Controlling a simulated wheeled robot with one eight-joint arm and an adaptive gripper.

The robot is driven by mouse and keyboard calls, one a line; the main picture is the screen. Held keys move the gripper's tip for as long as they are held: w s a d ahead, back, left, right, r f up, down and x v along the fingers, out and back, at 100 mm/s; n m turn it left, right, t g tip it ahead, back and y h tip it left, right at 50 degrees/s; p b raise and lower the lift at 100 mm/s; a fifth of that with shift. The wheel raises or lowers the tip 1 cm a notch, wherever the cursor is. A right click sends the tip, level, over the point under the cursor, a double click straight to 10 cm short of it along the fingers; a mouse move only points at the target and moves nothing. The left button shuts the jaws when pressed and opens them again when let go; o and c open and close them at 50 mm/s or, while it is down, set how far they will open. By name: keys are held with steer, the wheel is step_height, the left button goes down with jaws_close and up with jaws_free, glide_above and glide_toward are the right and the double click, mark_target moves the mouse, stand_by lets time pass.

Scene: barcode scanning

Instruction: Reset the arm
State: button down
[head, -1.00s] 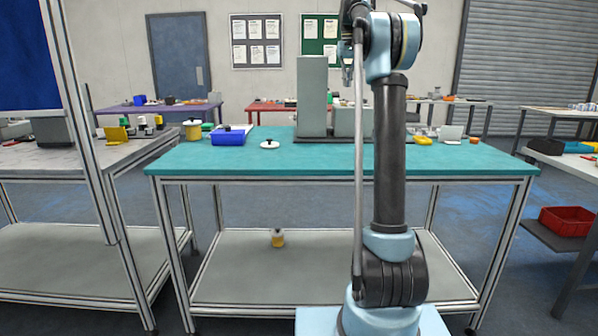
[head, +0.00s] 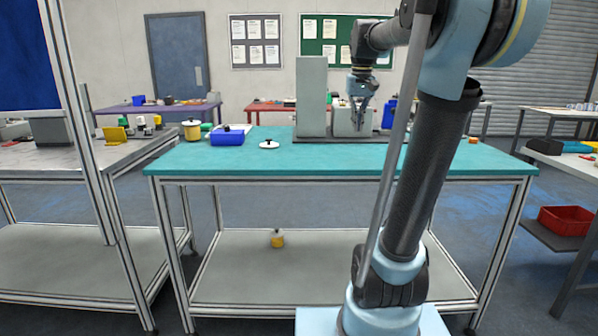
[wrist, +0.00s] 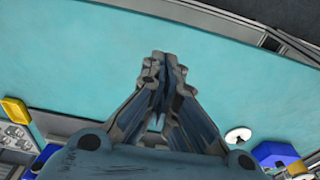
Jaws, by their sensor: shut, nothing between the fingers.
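My gripper (head: 359,121) hangs from my arm over the back right part of the teal table (head: 310,165) in the head view, in front of a grey machine. In the wrist view my gripper (wrist: 165,60) points out over the bare teal tabletop (wrist: 80,55). Its fingers come together at the tips, and nothing shows between them. My arm's column leans to the right in the head view and hides part of the table's right side.
On the table are a blue box (head: 228,137), a white lid (head: 269,144), a yellow pot (head: 192,130) and a grey machine (head: 313,98). A yellow pot (head: 277,239) sits on the lower shelf. A red bin (head: 567,220) stands at right. The table's front middle is clear.

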steer(key=s+f+t, duration=0.1)
steer(key=s+f, duration=2.4)
steer(key=f, duration=0.4)
steer(key=shift+s+f, duration=0.3)
steer(key=shift+f, duration=0.05)
steer(key=shift+w+f, duration=0.2)
steer(key=shift+w, duration=0.2)
